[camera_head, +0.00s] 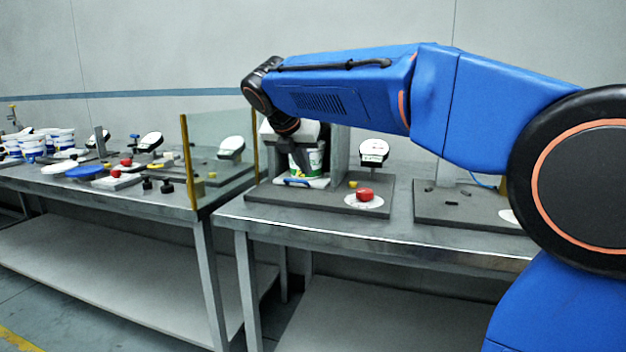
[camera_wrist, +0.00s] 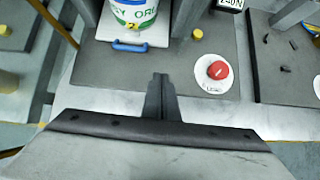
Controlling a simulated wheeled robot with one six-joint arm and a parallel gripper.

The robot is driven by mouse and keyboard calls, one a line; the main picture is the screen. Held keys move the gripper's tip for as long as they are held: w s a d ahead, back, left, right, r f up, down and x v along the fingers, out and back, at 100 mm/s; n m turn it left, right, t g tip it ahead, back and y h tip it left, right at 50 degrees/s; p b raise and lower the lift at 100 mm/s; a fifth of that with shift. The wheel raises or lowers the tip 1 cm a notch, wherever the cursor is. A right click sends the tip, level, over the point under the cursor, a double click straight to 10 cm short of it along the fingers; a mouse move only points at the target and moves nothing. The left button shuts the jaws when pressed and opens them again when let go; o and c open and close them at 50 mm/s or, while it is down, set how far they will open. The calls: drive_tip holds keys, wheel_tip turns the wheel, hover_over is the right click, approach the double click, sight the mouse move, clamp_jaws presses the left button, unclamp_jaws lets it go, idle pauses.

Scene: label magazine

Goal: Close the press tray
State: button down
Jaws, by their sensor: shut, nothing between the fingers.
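The press tray (camera_head: 318,183) is a white plate with a blue handle at its front, low in the press (camera_head: 339,150) on the grey base. A white tub with green and blue print (camera_head: 303,161) stands on it. In the wrist view the tray (camera_wrist: 154,36) shows at the top, with its blue handle (camera_wrist: 130,46) facing me and the tub (camera_wrist: 133,14) cut off by the top edge. My gripper (camera_wrist: 161,78) is shut and empty, in front of the handle, a little to its right, and apart from it in the picture. In the head view my arm partly covers the press.
A red button on a white disc (camera_head: 365,195) sits right of the tray, beside a small yellow knob (camera_wrist: 197,34). A clear panel with yellow posts (camera_head: 220,155) stands on the left. Another grey base (camera_head: 462,203) lies to the right.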

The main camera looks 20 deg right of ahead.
sight(321, 181)
drive_tip(key=shift+t+h, duration=0.3)
drive_tip(key=shift+t, duration=0.5)
drive_tip(key=x, duration=0.3)
drive_tip(key=f+x, duration=0.1)
drive_tip(key=x, duration=0.2)
drive_tip(key=a+x, duration=0.1)
drive_tip(key=x, duration=0.2)
drive_tip(key=shift+s+f, duration=0.25)
drive_tip(key=shift+s, duration=0.1)
drive_tip(key=shift+w+d, duration=0.75)
drive_tip(key=shift+w, duration=0.2)
drive_tip(key=shift+w+d, duration=0.5)
drive_tip(key=shift+w, duration=0.2)
drive_tip(key=w+d, duration=0.1)
drive_tip(key=w, duration=0.1)
drive_tip(key=w+d, duration=0.2)
